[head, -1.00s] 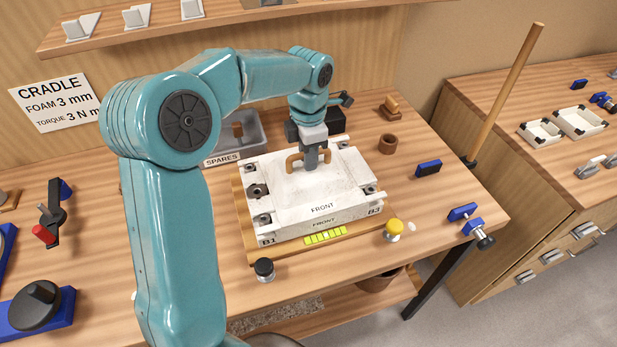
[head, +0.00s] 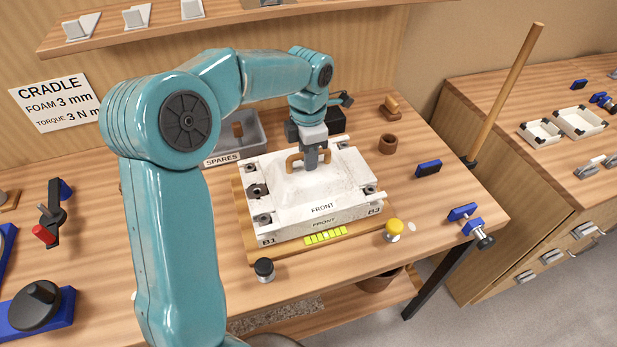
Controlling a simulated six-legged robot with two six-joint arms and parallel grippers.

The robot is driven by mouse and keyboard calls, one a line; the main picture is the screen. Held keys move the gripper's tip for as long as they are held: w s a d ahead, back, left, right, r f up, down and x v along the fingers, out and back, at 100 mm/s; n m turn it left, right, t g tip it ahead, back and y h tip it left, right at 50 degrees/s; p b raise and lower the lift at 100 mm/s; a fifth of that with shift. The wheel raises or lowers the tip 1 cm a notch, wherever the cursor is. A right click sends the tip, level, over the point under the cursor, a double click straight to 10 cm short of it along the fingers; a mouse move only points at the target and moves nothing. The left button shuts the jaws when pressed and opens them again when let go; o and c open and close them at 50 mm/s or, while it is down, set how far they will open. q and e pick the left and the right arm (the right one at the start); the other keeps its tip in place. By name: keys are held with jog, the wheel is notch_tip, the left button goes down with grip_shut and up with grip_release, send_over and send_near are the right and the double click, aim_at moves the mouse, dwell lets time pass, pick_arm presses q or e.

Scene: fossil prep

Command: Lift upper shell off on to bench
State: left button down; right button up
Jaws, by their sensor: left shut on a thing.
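The upper shell (head: 335,192) is a white block marked FRONT with a brown loop handle (head: 293,163) on top. It sits over the white lower shell (head: 330,223), marked FRONT, B1 and B3, on a wooden board (head: 283,246). I cannot see a clear gap between the two shells. My left gripper (head: 311,163) points down from above and is shut on the handle. The gripper hides part of the handle. My right gripper is not in view.
A grey SPARES bin (head: 250,133) stands behind the shells. A yellow-topped knob (head: 394,229), a black-topped knob (head: 264,268), a brown cup (head: 388,144) and a blue block (head: 429,169) lie around them.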

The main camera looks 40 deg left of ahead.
pick_arm(q)
jog(key=shift+w+r, duration=0.1)
jog(key=shift+r, duration=0.05)
jog(key=shift+r, duration=0.1)
jog(key=shift+r+p, duration=0.45)
jog(key=shift+p, duration=0.05)
jog(key=shift+r+p, duration=1.5)
jog(key=shift+r, duration=0.4)
jog(key=shift+r, duration=0.1)
notch_tip(320, 180, up, 5)
jog(key=p, duration=0.4)
